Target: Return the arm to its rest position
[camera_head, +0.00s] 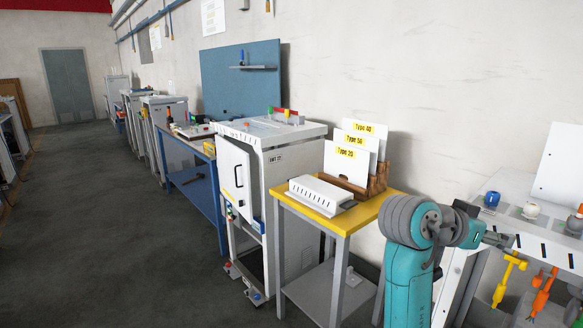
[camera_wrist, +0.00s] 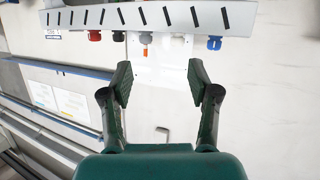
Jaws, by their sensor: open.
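My teal arm stands at the right of the head view, with its wrist turned toward the right. My gripper (camera_wrist: 158,82) shows in the wrist view with its two dark fingers spread apart and nothing between them. In the head view the gripper end (camera_head: 497,240) is small and partly hidden by my wrist, close to the white slotted unit (camera_head: 515,232) at the right. In the wrist view the same kind of white slotted panel (camera_wrist: 200,18) lies beyond the fingertips, apart from them as far as I can tell.
A yellow-topped table (camera_head: 305,215) with Type cards (camera_head: 352,152) and a white slotted frame (camera_head: 320,194) stands left of my arm. Yellow (camera_head: 506,280) and orange (camera_head: 541,291) tools hang at the right. A white cabinet (camera_head: 285,170) stands further back. Floor at left is clear.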

